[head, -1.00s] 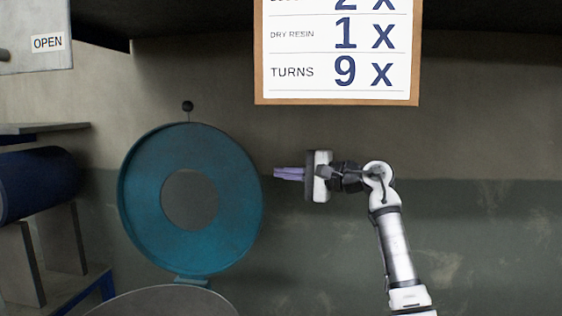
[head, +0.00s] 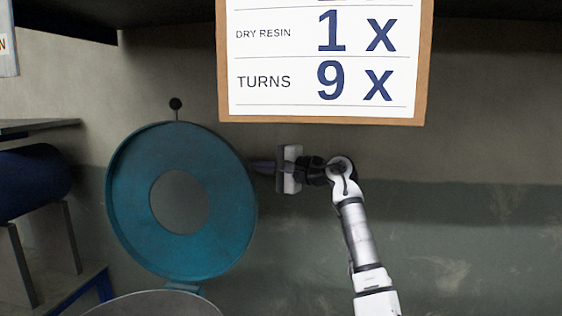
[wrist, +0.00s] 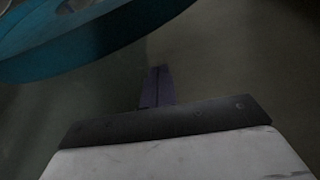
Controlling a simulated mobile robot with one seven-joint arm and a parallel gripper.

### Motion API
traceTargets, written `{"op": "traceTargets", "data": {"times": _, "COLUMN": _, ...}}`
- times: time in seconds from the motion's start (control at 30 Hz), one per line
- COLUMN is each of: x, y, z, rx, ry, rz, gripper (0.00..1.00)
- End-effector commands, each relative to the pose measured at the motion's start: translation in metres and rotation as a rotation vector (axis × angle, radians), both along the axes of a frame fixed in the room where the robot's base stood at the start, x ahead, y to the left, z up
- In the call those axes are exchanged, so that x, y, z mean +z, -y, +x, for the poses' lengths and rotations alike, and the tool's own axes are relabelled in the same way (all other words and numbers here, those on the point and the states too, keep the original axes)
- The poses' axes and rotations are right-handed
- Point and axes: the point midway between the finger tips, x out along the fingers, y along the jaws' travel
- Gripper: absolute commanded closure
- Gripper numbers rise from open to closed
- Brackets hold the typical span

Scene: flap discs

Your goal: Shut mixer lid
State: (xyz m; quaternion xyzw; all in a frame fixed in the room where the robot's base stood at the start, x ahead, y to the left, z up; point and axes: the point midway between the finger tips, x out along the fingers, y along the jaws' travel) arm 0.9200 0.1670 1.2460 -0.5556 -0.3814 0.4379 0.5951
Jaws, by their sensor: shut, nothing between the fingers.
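The mixer lid (head: 132,205) is a large teal disc with a grey round centre. It stands raised, nearly upright, on a hinge (head: 184,286) at the back of the mixer bowl (head: 150,304), whose rim shows at the bottom of the head view. A thin stem with a dark knob (head: 175,103) sticks up from the lid's top edge. My gripper (head: 255,167) is shut and empty, its fingers pointing left at the lid's right edge. I cannot tell whether they touch it. In the wrist view the shut purple fingers (wrist: 157,87) lie below and right of the lid's rim (wrist: 95,42).
A framed board (head: 325,115) with "DRY RESIN 1 x" and "TURNS 9 x" hangs above my gripper. A dark blue cylinder (head: 32,185) rests on a grey stand at the left. The wall to the right of my arm is clear.

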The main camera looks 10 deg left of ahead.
Motion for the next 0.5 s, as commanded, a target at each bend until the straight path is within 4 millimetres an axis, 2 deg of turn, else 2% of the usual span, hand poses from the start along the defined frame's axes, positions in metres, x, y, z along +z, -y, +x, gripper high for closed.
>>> {"op": "traceTargets", "data": {"times": 0.23, "x": 0.003, "y": -0.001, "z": -0.027, "rx": 0.001, "ry": 0.000, "rz": 0.001, "gripper": 1.00}}
{"op": "traceTargets", "data": {"times": 0.5, "x": 0.004, "y": 0.000, "z": -0.039, "rx": 0.000, "ry": -0.001, "rz": 0.001, "gripper": 1.00}}
